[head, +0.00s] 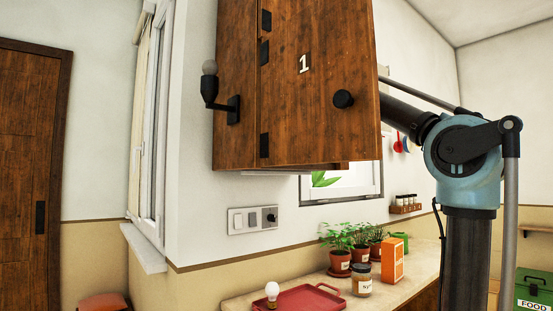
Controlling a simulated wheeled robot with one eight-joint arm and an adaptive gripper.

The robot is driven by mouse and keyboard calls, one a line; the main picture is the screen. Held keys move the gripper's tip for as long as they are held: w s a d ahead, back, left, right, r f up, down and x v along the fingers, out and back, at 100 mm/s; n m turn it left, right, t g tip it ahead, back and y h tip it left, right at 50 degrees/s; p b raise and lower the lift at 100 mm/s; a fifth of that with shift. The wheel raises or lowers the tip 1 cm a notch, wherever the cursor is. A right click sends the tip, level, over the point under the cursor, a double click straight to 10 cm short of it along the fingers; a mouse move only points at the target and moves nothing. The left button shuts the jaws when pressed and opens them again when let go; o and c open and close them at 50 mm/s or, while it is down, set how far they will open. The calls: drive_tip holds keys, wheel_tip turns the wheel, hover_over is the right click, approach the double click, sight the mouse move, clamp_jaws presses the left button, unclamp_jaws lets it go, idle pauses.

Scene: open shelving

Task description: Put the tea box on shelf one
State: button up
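An orange box (392,260) with a pale label, which may be the tea box, stands upright on the counter; its lettering is too small to read. The brown wooden wall cabinet (236,125) has a door (310,110) marked with a white 1 and a round black knob. The door seems to stand open, as my arm (405,113) passes behind its right edge. The cabinet's inside and shelves are hidden. My gripper is not visible; the far end of my arm is hidden behind the door.
A lamp (211,88) juts from the cabinet's left side. A window (148,130) is at left.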

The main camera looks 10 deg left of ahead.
drive_tip(key=shift+f, duration=0.25)
drive_tip(key=shift+f, duration=0.2)
drive_tip(key=o, duration=1.1)
drive_tip(key=shift+r, duration=0.1)
drive_tip(key=shift+r, duration=0.2)
drive_tip(key=s+d, duration=0.2)
drive_tip(key=d, duration=0.1)
drive_tip(key=s+d, duration=0.3)
drive_tip(key=s+d+r, duration=0.1)
drive_tip(key=s+d, duration=0.2)
drive_tip(key=d, duration=0.1)
drive_tip(key=shift+f, duration=0.1)
